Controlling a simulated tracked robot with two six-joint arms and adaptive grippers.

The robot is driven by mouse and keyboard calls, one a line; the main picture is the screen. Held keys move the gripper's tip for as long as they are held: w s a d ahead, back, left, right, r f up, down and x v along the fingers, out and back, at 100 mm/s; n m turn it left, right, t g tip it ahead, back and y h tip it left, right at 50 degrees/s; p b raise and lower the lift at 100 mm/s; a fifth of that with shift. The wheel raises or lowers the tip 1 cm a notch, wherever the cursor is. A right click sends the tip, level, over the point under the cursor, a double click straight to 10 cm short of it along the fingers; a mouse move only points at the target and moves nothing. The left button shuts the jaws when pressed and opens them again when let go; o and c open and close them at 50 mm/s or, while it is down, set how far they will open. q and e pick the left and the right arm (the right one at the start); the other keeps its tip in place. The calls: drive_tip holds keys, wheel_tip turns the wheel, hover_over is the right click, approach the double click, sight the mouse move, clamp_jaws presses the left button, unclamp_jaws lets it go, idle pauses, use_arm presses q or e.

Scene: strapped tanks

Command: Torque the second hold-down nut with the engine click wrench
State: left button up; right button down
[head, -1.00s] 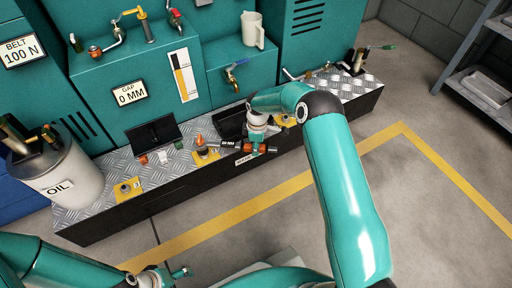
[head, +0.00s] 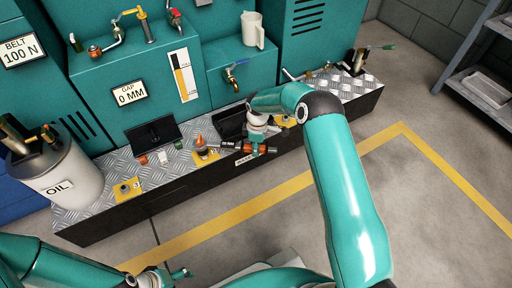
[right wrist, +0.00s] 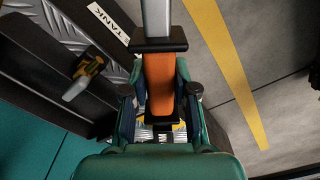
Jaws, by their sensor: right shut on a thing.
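The click wrench (head: 231,146) lies roughly level just above the front of the tread-plate bench, its head end to the left near the middle yellow plate (head: 207,156). An orange-brown fitting (head: 199,141) stands at that plate; I cannot tell whether the wrench head sits on a nut there. My right gripper (head: 258,149) is shut on the wrench's handle; in the right wrist view the orange grip (right wrist: 159,82) is between the fingers. Another yellow plate with a nut (head: 125,188) is at the left. A third yellow plate (head: 286,121) is partly behind my arm. My left gripper (head: 181,273) is low at the left, its fingers small.
The oil drum (head: 72,178) stands at the bench's left end. A screwdriver-like tool (right wrist: 84,78) shows in the right wrist view. The floor in front (head: 225,235) is clear.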

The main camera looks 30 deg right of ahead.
drive_tip(key=shift+f+b, duration=0.85)
drive_tip(key=shift+f, duration=0.4)
drive_tip(key=s+a+m+p, duration=0.1)
drive_tip(key=s+a+m, duration=0.1)
drive_tip(key=shift+s+a, duration=0.15)
drive_tip(key=shift+s, duration=0.25)
idle(0.3)
drive_tip(key=shift+s+a+m+b, duration=0.3)
drive_tip(key=shift+s+a+m, duration=0.7)
drive_tip(key=shift+s+a, duration=0.25)
